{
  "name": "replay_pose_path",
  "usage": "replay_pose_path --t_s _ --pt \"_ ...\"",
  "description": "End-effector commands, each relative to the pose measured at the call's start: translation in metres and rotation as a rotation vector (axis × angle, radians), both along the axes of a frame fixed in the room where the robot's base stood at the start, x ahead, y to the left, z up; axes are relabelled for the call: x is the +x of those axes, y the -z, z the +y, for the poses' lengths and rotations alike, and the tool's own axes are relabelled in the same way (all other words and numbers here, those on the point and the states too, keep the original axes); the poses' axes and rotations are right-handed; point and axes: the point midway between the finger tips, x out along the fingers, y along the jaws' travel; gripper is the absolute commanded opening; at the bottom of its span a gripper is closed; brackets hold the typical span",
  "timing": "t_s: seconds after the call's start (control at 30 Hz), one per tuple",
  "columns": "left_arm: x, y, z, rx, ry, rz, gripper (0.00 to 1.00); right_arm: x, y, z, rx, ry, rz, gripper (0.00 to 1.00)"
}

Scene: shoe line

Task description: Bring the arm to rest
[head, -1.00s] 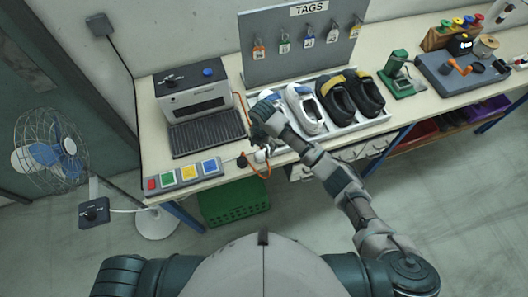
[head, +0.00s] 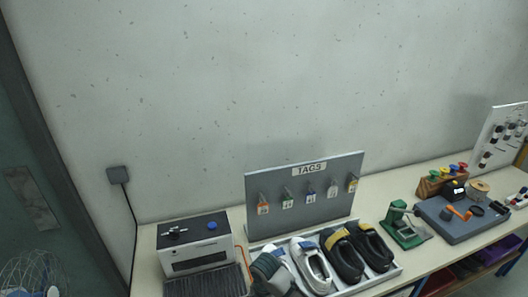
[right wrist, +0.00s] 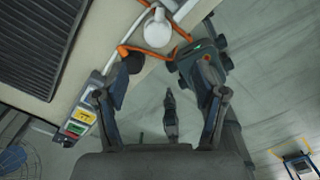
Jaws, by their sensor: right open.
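My right gripper (right wrist: 165,80) is open in the right wrist view, its two fingers spread with nothing clearly held between them. It hangs by the front edge of the bench. My left gripper is out of view.
A bench (head: 415,180) carries a printer-like box (head: 193,248), a tags board (head: 335,200), a tray with white shoes (head: 312,264) and black shoes (head: 343,260), and a green press (head: 402,226). An orange cable (right wrist: 130,48) and a white round part (right wrist: 158,30) lie close to the right gripper.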

Motion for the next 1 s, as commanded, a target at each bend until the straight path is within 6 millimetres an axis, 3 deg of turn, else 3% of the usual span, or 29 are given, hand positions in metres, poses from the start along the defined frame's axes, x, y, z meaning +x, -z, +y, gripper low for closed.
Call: replay_pose_path --t_s 0.13,0.27,0.37,0.5,0.7,0.83,1.0 --pt "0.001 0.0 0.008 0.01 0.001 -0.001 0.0 -0.036 0.035 0.008 0.104 0.224 0.023 0.71" --pt "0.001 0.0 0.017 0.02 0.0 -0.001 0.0 -0.078 0.068 -0.002 0.23 0.612 0.053 0.71" --pt "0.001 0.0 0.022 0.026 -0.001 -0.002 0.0 -0.109 0.087 -0.025 0.304 0.96 0.082 0.71" --pt "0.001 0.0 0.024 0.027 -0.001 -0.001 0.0 -0.152 0.106 -0.072 0.358 1.431 0.1 0.71" --pt "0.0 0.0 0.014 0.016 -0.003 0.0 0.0 -0.196 0.114 -0.125 0.371 1.869 0.073 0.71" --pt "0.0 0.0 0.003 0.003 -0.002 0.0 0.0 -0.22 0.113 -0.153 0.37 2.068 0.04 0.71" --pt "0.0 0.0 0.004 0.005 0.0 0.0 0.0 -0.249 0.108 -0.186 0.368 2.285 -0.02 0.71"
